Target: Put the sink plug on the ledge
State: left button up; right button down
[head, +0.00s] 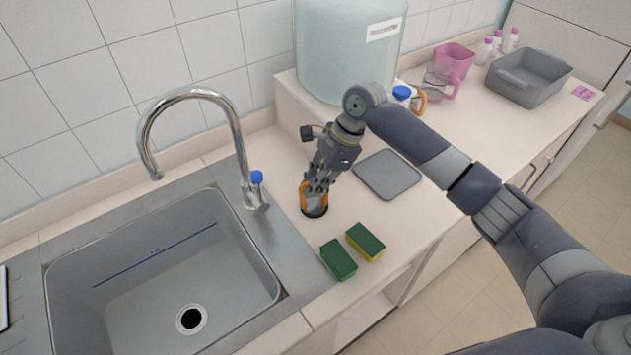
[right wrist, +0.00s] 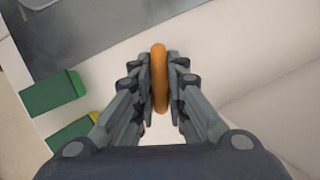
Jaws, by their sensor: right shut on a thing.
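The sink plug (head: 315,212) is dark at its base, with an orange ring-like upper part, and is on or just above the counter right of the sink. My right gripper (head: 316,190) points down over it and is shut on its orange part. In the right wrist view the orange part (right wrist: 160,78) stands edge-on between the two fingers (right wrist: 160,82); the dark base is hidden there. A narrow ledge (head: 65,232) runs along the tiled wall behind the sink. My left gripper is not in view.
The steel sink (head: 165,255) has an open drain (head: 191,319) and a curved tap (head: 240,140). Two green sponges (head: 339,259) lie near the counter's front edge. A grey board (head: 387,174) lies right of the gripper. A large tank (head: 345,50) stands on a raised block behind.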

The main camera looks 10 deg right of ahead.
jog(key=c, duration=1.6)
grip_release()
jog(key=b+v, duration=0.1)
jog(key=v, duration=1.1)
jog(key=shift+b, duration=0.4)
jog(key=shift+s, duration=0.1)
